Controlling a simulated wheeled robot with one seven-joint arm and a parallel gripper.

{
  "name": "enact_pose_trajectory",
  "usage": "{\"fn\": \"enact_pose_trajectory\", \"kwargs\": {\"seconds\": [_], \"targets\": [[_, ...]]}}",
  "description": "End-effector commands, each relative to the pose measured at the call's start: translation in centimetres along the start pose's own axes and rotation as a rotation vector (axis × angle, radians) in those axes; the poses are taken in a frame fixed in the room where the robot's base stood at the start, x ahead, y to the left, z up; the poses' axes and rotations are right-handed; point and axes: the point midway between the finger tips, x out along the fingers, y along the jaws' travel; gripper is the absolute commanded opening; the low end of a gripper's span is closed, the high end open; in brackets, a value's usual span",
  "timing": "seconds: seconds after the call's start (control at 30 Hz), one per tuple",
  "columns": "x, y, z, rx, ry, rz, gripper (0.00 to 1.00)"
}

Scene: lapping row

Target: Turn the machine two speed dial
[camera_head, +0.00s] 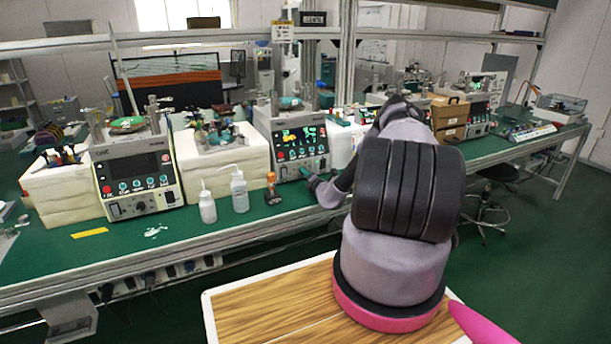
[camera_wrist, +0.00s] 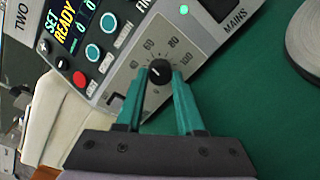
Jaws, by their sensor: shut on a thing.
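The machine two control box (camera_head: 293,140) stands on the green bench in the head view, its lit panel facing me. In the wrist view its panel (camera_wrist: 107,38) is tilted, with "TWO" at the corner and a display reading "SET READY". The black speed dial (camera_wrist: 159,72) has a white pointer line and a printed scale with 40, 60, 80 and 100 around it. My gripper (camera_wrist: 159,82) has teal fingers on both sides of the dial and is shut on it. In the head view my gripper (camera_head: 312,178) is small at the box's lower front, and the dial is hidden there.
Two white bottles (camera_head: 239,190) (camera_head: 207,204) and a small orange-brown bottle (camera_head: 272,189) stand left of my gripper on the bench. Another control box (camera_head: 138,178) stands further left. A grey ring (camera_wrist: 305,38) lies at the right in the wrist view. Green bench surface shows around the box.

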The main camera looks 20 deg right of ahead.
Motion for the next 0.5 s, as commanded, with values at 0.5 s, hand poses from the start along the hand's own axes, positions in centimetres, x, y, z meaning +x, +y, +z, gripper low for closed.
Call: {"fn": "enact_pose_trajectory", "kwargs": {"seconds": [0.5], "targets": [[-0.14,-0.16,-0.06,0.239,0.012,-0.001,0.0]]}}
